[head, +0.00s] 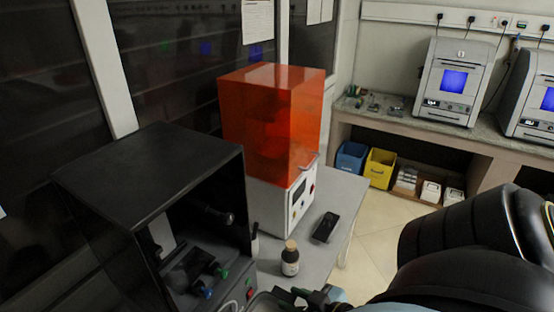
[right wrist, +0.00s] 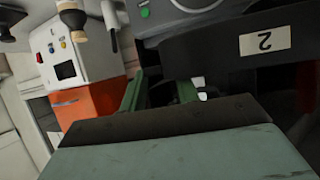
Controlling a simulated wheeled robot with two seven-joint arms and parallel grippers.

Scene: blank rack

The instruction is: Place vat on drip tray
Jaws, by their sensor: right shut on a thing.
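My right gripper (head: 318,298) is at the bottom edge of the head view, in front of the table. In the right wrist view its green fingers (right wrist: 160,92) are shut on a dark part, mostly hidden behind the gripper body. A black piece with a white label reading 2 (right wrist: 222,62) extends right from the fingers; it appears to be the vat. In the head view only a grey rim beside the gripper shows, cut off by the frame. I cannot pick out the drip tray for certain. My left gripper is not in view.
A black-hooded machine (head: 150,165) stands open at left. Behind it is an orange-covered printer (head: 270,120) with a white base. A brown bottle (head: 290,260) and a dark handheld device (head: 325,228) stand on the grey table (head: 338,200). Bins and grey machines line the back right.

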